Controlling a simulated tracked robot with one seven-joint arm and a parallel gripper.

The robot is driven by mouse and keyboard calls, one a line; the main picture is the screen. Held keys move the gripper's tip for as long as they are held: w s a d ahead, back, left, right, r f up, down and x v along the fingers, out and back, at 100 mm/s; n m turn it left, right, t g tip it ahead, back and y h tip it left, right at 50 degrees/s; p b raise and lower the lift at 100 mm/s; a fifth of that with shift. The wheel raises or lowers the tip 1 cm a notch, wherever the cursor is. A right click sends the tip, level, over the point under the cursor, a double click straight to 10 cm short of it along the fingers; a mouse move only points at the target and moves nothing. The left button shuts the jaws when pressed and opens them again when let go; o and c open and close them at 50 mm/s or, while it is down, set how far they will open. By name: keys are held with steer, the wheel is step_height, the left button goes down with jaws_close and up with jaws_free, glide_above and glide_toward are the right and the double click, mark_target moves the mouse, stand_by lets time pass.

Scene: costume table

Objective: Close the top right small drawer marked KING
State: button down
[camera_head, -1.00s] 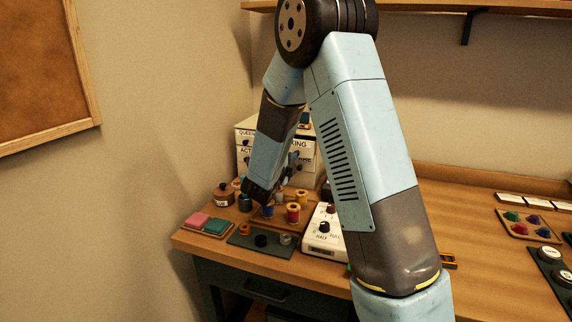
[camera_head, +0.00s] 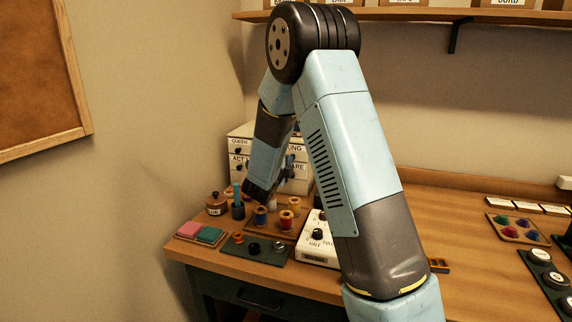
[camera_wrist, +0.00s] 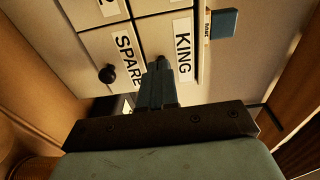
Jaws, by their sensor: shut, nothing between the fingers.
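The white drawer cabinet (camera_head: 240,151) stands at the back left of the table, partly hidden by my arm. The drawer marked KING (camera_wrist: 183,28) fills the upper middle of the wrist view, its label turned sideways. The drawer marked SPARE (camera_wrist: 128,32) lies beside it, with a round dark knob. My gripper (camera_wrist: 160,66) is shut and empty, with its fingertips in front of the KING drawer's front beside the label.
Spools (camera_head: 286,219) on a wooden tray, a brown jar (camera_head: 216,204) and a white control box (camera_head: 318,252) stand before the cabinet. A blue block (camera_wrist: 223,23) shows beside the KING drawer. The wall is close at left; the middle right tabletop is mostly bare.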

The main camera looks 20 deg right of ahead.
steer(key=shift+w+d+r, duration=0.15)
steer(key=shift+d+r, duration=0.05)
steer(key=shift+r, duration=0.05)
steer(key=v, duration=1.4)
steer(key=s+d+r+m+g, duration=0.4)
steer(key=s+d+m+g, duration=0.25)
steer(key=s+m, duration=0.45)
steer(key=s+d+r+m+g, duration=0.3)
steer(key=s+d+m+g, duration=0.2)
steer(key=s+d+m, duration=0.6)
steer(key=s+a+r+m+t+y, duration=0.1)
steer(key=s+a+m+y, duration=0.4)
steer(key=m, duration=0.7)
steer(key=s+a+r+m+t+y, duration=0.2)
steer(key=s+a+r+m+y, duration=0.2)
steer(key=m, duration=0.8)
steer(key=shift+s+a+y, duration=1)
steer(key=shift+s+a, duration=0.3)
steer(key=shift+s, duration=0.55)
